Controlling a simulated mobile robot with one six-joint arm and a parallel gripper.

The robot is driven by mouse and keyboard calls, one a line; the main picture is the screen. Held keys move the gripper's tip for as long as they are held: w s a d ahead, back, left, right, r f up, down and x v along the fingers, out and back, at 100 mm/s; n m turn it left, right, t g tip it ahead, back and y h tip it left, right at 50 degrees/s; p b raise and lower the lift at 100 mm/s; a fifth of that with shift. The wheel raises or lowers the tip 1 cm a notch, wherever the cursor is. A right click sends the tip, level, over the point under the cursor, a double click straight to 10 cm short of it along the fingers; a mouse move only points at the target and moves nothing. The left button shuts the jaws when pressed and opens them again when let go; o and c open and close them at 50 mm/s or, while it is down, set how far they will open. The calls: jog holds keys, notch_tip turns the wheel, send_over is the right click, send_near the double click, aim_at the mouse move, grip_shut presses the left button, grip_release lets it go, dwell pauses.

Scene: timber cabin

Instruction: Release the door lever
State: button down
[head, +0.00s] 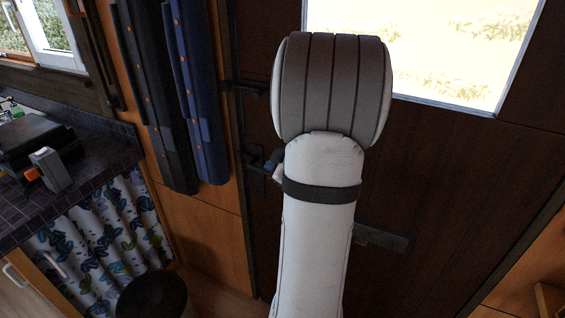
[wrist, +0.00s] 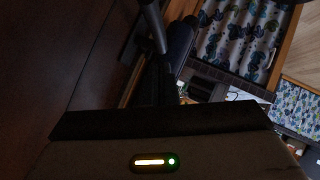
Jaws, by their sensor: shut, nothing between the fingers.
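The dark door (head: 430,170) with a bright window fills the right of the head view. Dark metal hardware (head: 252,160), likely the lever and its plate, sits at the door's left edge, partly hidden behind my pale arm. In the wrist view a grey bar (wrist: 153,27) stands out beside the dark door surface; it looks like the lever. My gripper (wrist: 163,84) is shut and empty, dark and hard to make out, close to that bar. I cannot tell whether they touch. In the head view my arm hides most of the gripper.
Dark and blue hanging cases (head: 200,95) are on the wall left of the door. A tiled counter (head: 85,165) with a patterned curtain (head: 105,225) stands further left. A dark round stool or bin (head: 152,297) is on the floor. A dark horizontal plate (head: 382,238) is lower on the door.

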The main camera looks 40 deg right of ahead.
jog(key=f, duration=0.1)
jog(key=d+f, duration=0.1)
jog(key=shift+w+d+f, duration=0.25)
jog(key=shift+w+f, duration=0.1)
jog(key=shift+f, duration=0.05)
jog(key=shift+d, duration=0.1)
